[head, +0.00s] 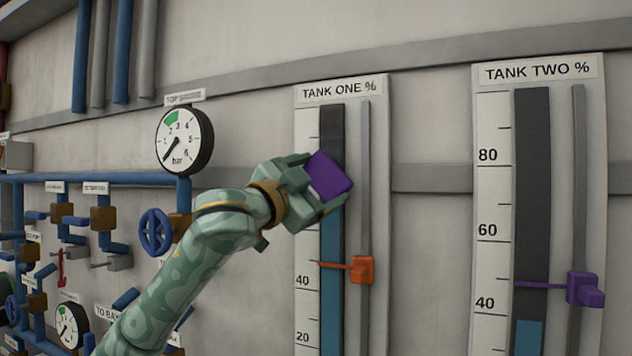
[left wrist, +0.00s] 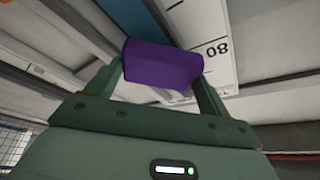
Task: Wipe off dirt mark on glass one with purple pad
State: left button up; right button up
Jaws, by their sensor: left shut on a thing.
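The purple pad (head: 329,174) is held by my left gripper (head: 318,182) in front of the upper part of the tank one gauge glass (head: 331,243). In the left wrist view the purple pad (left wrist: 163,62) sits between the two fingers (left wrist: 162,85), with the gauge scale behind it. The glass is dark at the top and blue lower down; its middle is partly hidden by the pad and gripper. I cannot make out a dirt mark on the glass. Whether the pad touches the glass I cannot tell. My right gripper is not in view.
An orange pointer (head: 361,269) sits on the tank one rail, below the gripper. The tank two gauge (head: 531,200), with a purple pointer (head: 584,289), stands to the right. A round pressure dial (head: 184,140), blue pipes and a blue valve wheel (head: 155,232) are on the left.

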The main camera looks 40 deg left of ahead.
aim_at(321, 163)
pick_arm(q)
jog(key=shift+w+a, duration=0.25)
jog(key=shift+w, duration=0.35)
jog(key=shift+r, duration=0.15)
jog(key=shift+s+d+r, duration=0.1)
jog(key=shift+r, duration=6.15)
jog(key=shift+f+b, duration=4)
jog(key=shift+f, duration=2.45)
notch_tip(321, 163, up, 7)
jog(key=p, duration=0.8)
jog(key=shift+f, duration=0.1)
jog(key=shift+r, duration=3.1)
